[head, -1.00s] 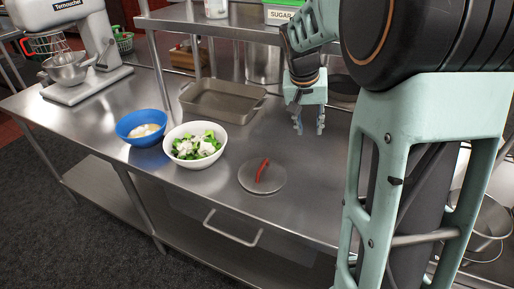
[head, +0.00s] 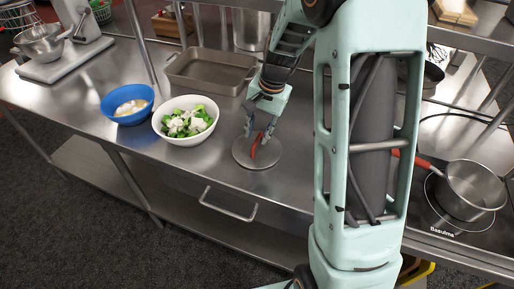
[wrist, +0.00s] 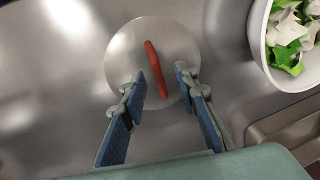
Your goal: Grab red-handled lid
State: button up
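The lid (head: 243,160) is a round grey disc with a red handle, lying flat on the steel counter. In the head view the red handle (head: 254,149) is partly covered by my gripper (head: 258,136), which points down right over it. In the wrist view the lid (wrist: 124,72) and its whole red handle (wrist: 156,70) show, the handle a thin upright bar. My gripper (wrist: 168,82) is open there, one blue-padded finger on each side of the handle's lower end. I cannot tell how far above the lid the fingertips are.
A white bowl (head: 203,132) of green and white food stands left of the lid, with a blue bowl (head: 112,119) beyond it. A metal baking pan (head: 205,88) lies behind. A saucepan (head: 472,190) sits on a burner at right. The counter in front of the lid is clear.

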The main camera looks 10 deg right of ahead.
aim_at(256, 141)
jog(key=f, duration=0.4)
jog(key=shift+a+f+p, duration=0.3)
jog(key=shift+a, duration=0.05)
grip_shut()
